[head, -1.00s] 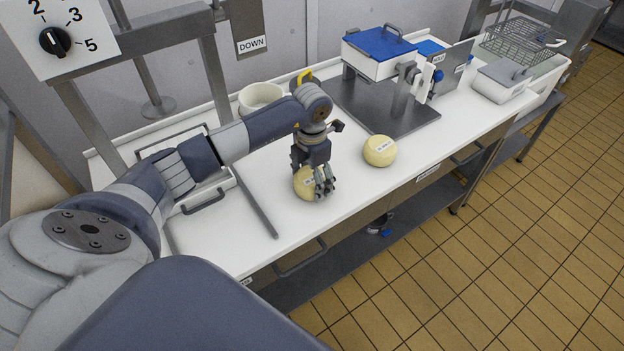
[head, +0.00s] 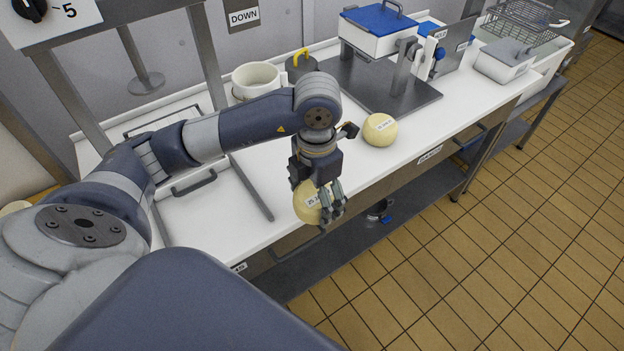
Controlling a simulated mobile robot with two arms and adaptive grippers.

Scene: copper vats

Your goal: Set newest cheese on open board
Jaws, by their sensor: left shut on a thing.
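My left gripper (head: 332,207) is shut on a round pale-yellow cheese (head: 304,208) with a small white label, too small to read fully. The fingers cover part of the cheese's right side. The held cheese shows against the counter's front edge and seems to be above the counter. A second pale-yellow cheese (head: 380,130) with a white label sits on the white counter, behind and right of the gripper. I cannot tell which surface is the open board. My right gripper is not in view.
A grey metal plate (head: 420,97) with a blue-lidded white box (head: 378,35) above it stands at the back. A white pot (head: 256,77) and a dark weight with a yellow handle (head: 301,64) stand behind my arm. A metal bar (head: 252,188) lies left of the gripper.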

